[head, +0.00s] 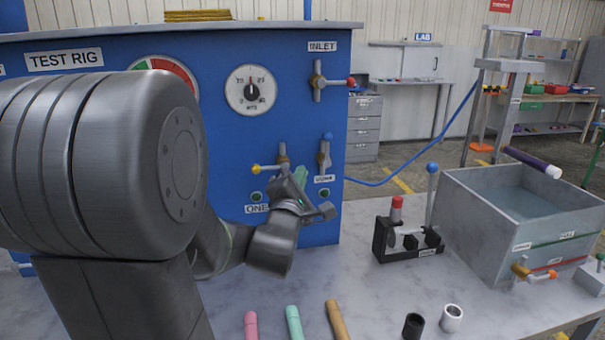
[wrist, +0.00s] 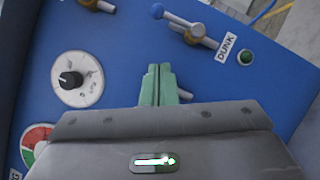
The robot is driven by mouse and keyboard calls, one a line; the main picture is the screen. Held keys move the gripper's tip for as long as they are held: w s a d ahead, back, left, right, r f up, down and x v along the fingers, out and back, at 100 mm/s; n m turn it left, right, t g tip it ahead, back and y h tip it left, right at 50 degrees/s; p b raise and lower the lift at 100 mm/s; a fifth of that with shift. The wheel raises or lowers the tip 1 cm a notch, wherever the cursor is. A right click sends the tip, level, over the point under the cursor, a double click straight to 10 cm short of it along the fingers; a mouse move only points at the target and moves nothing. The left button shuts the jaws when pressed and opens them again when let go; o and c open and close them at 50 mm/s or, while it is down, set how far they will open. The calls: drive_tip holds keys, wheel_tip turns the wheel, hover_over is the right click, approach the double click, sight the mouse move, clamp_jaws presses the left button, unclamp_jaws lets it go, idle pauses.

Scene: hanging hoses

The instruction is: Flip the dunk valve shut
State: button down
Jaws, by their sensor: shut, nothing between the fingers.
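The dunk valve (head: 323,158) is on the blue panel, with a blue-ball lever that points straight up in the head view, away from the DUNK label below it. In the wrist view the same valve (wrist: 197,33) is at the upper right, its blue ball to the left and the DUNK label to the right. My gripper (head: 300,176) is in front of the panel, just left of and below the dunk valve. In the wrist view its green fingers (wrist: 157,85) are together and empty, apart from the lever in the picture.
A valve with a yellow-ball lever (head: 270,168) is left of my gripper, partly hidden. The inlet valve (head: 318,81) has a red-ball lever above. A dial (head: 251,91) is nearby.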

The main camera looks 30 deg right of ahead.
sight(327, 149)
drive_tip(key=w+d+r+p, duration=0.2)
drive_tip(key=w+d, duration=0.3)
drive_tip(key=d, duration=0.3)
drive_tip(key=shift+w+r, duration=0.25)
drive_tip(key=shift+r, duration=0.45)
